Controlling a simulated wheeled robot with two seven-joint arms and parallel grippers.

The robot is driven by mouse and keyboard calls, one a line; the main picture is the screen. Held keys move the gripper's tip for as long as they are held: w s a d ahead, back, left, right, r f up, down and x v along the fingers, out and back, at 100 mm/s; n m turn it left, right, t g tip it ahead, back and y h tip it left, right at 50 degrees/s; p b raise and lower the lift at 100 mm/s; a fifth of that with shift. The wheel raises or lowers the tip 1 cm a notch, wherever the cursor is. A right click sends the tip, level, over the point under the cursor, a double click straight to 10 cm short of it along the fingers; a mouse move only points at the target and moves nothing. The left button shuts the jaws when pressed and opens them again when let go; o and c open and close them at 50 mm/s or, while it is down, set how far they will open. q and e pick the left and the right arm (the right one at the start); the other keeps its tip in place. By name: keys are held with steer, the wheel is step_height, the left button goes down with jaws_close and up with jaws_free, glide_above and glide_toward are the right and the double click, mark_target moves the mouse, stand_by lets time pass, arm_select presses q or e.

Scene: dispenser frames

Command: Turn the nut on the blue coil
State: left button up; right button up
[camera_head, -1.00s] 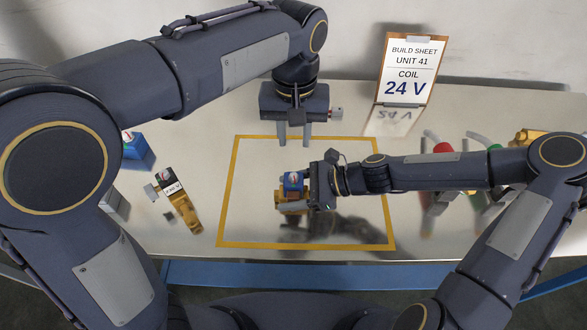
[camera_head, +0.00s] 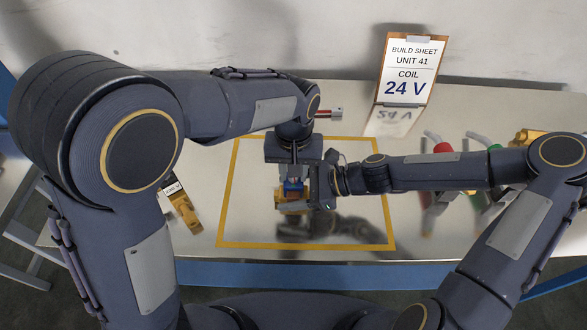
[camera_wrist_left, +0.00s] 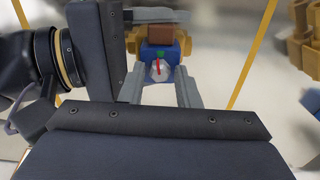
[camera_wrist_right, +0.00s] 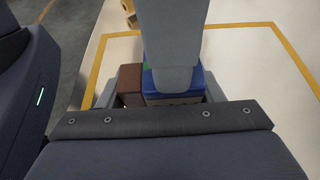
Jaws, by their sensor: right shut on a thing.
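The blue coil (camera_head: 292,187) sits on a brass valve body (camera_head: 291,207) inside the yellow outline. In the left wrist view the coil (camera_wrist_left: 150,64) carries a pale nut (camera_wrist_left: 160,72) with a red mark, and a brown block (camera_wrist_left: 159,32) sits beyond it. My left gripper (camera_head: 294,175) is above the coil, pointing down; its fingers (camera_wrist_left: 160,92) stand apart on either side of the nut. My right gripper (camera_head: 312,190) is shut on the valve with the blue coil from the right. Its exact contact is hidden. In the right wrist view a grey finger partly covers the coil (camera_wrist_right: 172,84).
A second brass valve (camera_head: 182,208) with a white label lies left of the yellow outline (camera_head: 228,195). A build sheet (camera_head: 408,68) reading COIL 24 V stands at the back. Red and green items (camera_head: 442,148) lie right, behind my right arm. The front of the outlined area is clear.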

arm_select(q)
jaws_close()
steer(key=shift+m, duration=1.3)
jaws_free()
step_height(320, 180, up, 12)
